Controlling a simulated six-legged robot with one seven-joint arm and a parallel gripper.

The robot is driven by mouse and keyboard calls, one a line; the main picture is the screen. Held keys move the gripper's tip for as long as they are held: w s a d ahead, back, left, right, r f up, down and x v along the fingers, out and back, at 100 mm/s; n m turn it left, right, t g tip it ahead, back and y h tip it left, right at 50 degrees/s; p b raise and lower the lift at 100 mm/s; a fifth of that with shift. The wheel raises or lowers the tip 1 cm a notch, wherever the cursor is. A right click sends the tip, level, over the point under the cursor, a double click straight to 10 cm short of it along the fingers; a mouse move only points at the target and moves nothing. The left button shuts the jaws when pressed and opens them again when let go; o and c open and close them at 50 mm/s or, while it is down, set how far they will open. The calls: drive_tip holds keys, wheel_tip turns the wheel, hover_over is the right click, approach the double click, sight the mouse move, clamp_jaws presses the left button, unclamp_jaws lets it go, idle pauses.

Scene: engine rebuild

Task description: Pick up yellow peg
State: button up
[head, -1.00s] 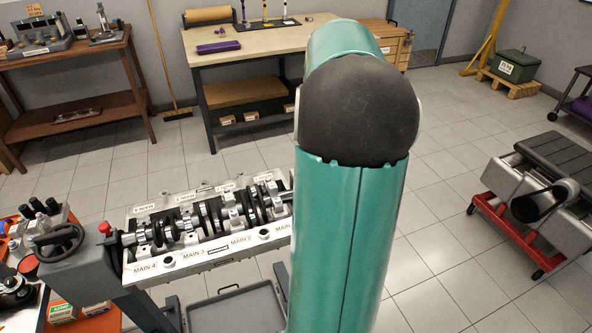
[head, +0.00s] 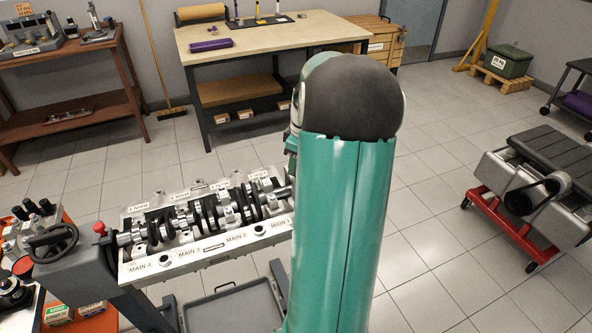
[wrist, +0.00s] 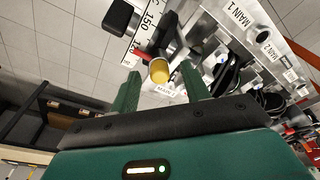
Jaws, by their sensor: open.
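A yellow peg (wrist: 159,71), seen mostly by its round end, shows in the wrist view near the end of the engine block marked MAIN 1. My gripper (wrist: 160,67) is open, with its two green fingers apart on either side of the peg in the picture. I cannot tell how far the peg is beyond the fingertips. In the head view my arm hides the gripper and this peg.
The engine block (head: 196,257) with its crankshaft lies left of my arm. A white numbered scale (wrist: 143,26) and a black block (wrist: 121,17) are near the peg. A workbench (head: 285,48) stands behind; the tiled floor to the right is mostly open.

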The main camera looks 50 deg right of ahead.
drive_tip(key=shift+c, duration=0.2)
clamp_jaws()
drive_tip(key=shift+r, duration=0.1)
wheel_tip(320, 180, up, 10)
idle(0.3)
